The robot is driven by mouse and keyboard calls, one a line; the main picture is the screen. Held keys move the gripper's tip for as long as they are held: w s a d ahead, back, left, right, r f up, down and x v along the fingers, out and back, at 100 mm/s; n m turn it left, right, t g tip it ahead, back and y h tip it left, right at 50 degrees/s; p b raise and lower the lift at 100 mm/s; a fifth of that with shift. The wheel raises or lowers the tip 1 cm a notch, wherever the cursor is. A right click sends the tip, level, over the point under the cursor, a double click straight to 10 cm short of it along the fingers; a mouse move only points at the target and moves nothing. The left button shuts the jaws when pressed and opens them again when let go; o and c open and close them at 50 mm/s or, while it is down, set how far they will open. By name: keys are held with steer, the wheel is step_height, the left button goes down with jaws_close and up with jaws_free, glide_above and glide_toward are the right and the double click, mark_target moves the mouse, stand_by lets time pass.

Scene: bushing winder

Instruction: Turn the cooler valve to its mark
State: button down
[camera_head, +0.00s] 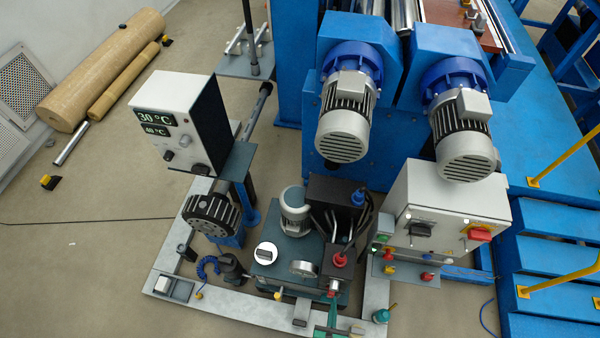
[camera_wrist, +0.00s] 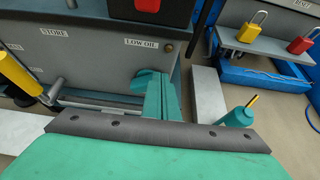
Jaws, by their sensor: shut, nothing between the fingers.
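No label in view names the cooler valve, so I cannot tell which fitting it is. A white disc with a dark bar handle (camera_head: 265,254) sits on top of the dark tank unit. A yellow-ended handle (camera_head: 278,294) stands at the tank's front; a yellow cylinder (camera_wrist: 18,75) shows at the left of the wrist view, beside a grey rod. My gripper (camera_head: 333,313) is at the bottom of the head view, by the tank's front right. Its teal fingers (camera_wrist: 158,97) are shut and empty, in front of the panel marked LOW OIL. No turning mark is readable.
A red-and-black fitting (camera_wrist: 148,6) is just above my fingers. A teal bottle (camera_head: 381,316) stands to their right. A grey control box (camera_head: 440,215) stands behind.

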steer(key=shift+w+d, duration=0.15)
steer(key=shift+w, duration=0.6)
steer(key=shift+a+f, duration=0.3)
steer(key=shift+f, duration=0.25)
stand_by(0.5)
steer(key=shift+w+a+r, duration=0.15)
steer(key=shift+w+a, duration=0.05)
steer(key=shift+a, duration=0.65)
stand_by(0.4)
steer(key=shift+w+a, duration=0.2)
steer(key=shift+a, duration=0.55)
stand_by(0.5)
steer(key=s+a, duration=0.1)
steer(key=s, duration=0.5)
steer(key=shift+a+r, duration=0.25)
stand_by(0.4)
